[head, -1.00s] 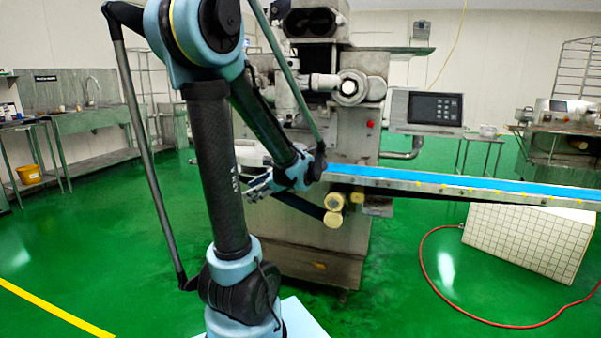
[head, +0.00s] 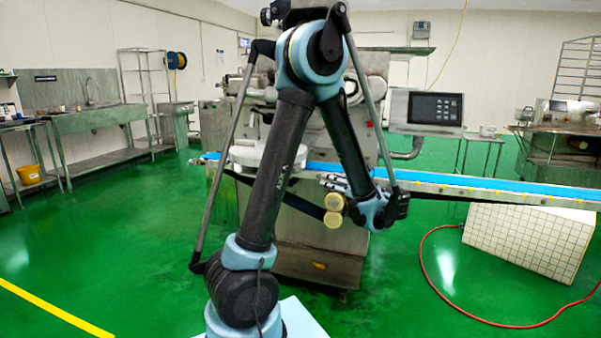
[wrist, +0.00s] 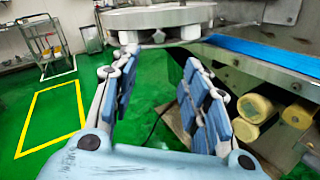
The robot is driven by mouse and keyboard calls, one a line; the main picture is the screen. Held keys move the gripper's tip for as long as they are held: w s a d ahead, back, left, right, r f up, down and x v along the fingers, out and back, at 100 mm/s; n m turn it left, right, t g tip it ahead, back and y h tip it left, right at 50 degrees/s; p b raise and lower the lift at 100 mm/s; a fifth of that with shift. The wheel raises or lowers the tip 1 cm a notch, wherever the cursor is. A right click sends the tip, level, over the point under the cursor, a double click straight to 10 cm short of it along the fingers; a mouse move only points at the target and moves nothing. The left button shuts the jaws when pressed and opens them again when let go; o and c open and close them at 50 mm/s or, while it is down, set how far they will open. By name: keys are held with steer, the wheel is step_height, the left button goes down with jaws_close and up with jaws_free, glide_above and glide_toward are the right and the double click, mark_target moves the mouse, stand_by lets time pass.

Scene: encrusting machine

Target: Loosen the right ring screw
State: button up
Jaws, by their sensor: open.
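The encrusting machine (head: 375,120) stands behind my arm, which covers much of its front. I cannot make out the right ring screw for certain in either view. A pale round disc (wrist: 160,18) is at the top of the wrist view, with small light knob-like parts (wrist: 90,38) at its lower edge. The disc also shows in the head view (head: 255,152), left of my gripper. My gripper (wrist: 160,60) is open with nothing between its blue-padded fingers. It is below and in front of the disc, apart from it. In the head view my gripper (head: 330,183) is beside the yellow rollers.
Two yellow rollers (wrist: 255,108) are close to the right of my fingers. The blue conveyor belt (head: 480,185) runs to the right. A control panel (head: 435,108) is at the machine's right. A white tiled block (head: 525,245) and red hose (head: 425,270) are on the green floor.

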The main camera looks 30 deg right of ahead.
steer(key=w+a, duration=0.3)
steer(key=w, duration=1.4)
steer(key=shift+a, duration=0.1)
